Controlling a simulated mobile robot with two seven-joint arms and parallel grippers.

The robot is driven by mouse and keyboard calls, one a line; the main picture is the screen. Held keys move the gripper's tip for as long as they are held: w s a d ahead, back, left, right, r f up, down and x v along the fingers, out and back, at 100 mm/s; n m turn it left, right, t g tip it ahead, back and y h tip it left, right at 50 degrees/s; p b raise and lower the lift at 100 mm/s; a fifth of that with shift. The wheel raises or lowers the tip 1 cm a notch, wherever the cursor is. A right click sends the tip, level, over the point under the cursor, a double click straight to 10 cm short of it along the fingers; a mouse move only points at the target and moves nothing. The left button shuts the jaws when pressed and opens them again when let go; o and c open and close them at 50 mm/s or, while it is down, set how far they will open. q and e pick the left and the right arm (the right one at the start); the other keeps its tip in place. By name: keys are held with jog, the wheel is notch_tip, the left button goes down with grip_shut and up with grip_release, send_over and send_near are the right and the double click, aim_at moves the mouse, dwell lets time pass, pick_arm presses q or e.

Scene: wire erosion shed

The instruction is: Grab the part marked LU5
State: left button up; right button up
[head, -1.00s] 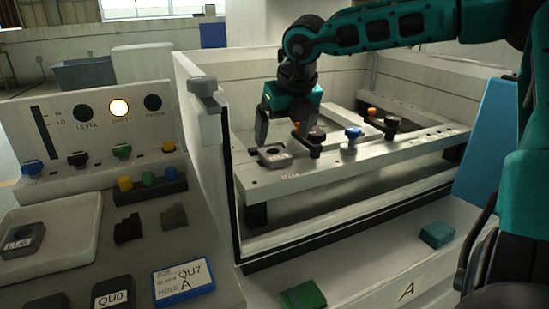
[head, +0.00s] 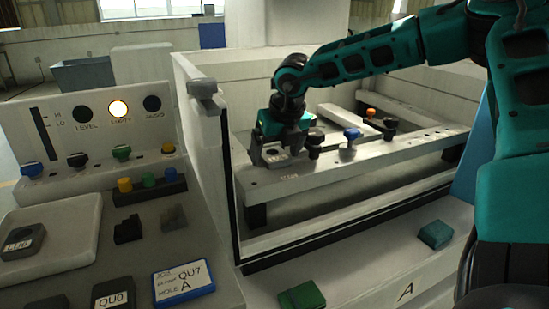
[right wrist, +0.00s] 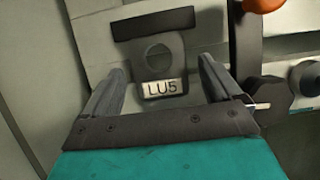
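The part marked LU5 (right wrist: 161,58) is a dark grey block with a round hole and a white label, seen in the right wrist view. It sits on the pale clamping rail in the open machine bay, where it also shows in the head view (head: 273,157), partly covered by my gripper. My right gripper (right wrist: 160,68) is open, with one finger on each side of the part's near end. I see gaps between the fingers and the part. The right gripper (head: 282,150) is low over the rail in the head view. My left gripper is not in view.
Dark clamp knobs and a blue knob (head: 352,134) stand on the rail (head: 330,171) right of the part. The bay's wall edge (head: 206,130) rises on the left. A similar labelled part (head: 22,241) lies in a pale tray (head: 85,225) at far left.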

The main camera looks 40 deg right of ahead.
jog(key=c, duration=1.4)
jog(key=shift+r, duration=0.1)
jog(key=shift+c, duration=0.4)
